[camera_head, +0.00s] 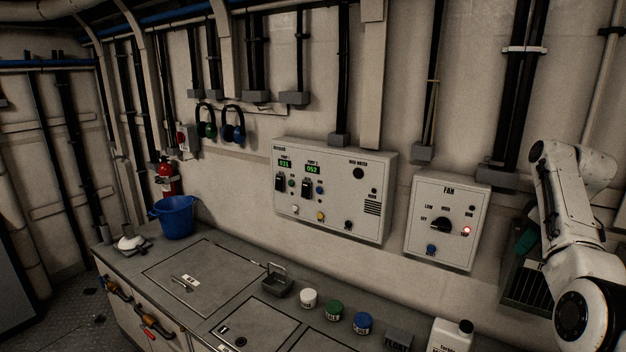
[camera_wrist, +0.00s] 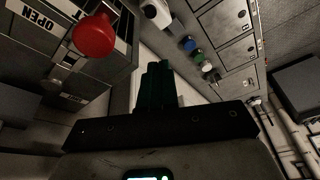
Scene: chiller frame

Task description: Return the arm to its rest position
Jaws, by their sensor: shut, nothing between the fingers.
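My white arm (camera_head: 585,240) is folded at the right edge of the head view. My gripper (camera_wrist: 158,82) shows its dark green fingers together, with nothing between them, in the wrist view. In the head view only a dark green bit of it seems to show beside the arm, and the rest is hidden. The fingers appear apart from the counter and its items.
A red knob (camera_wrist: 93,35) beside an OPEN label is close to my gripper's left in the wrist view. A white jug (camera_head: 450,336) and a blue jar (camera_head: 362,323) stand on the counter. The fan box (camera_head: 447,220) is on the wall left of my arm.

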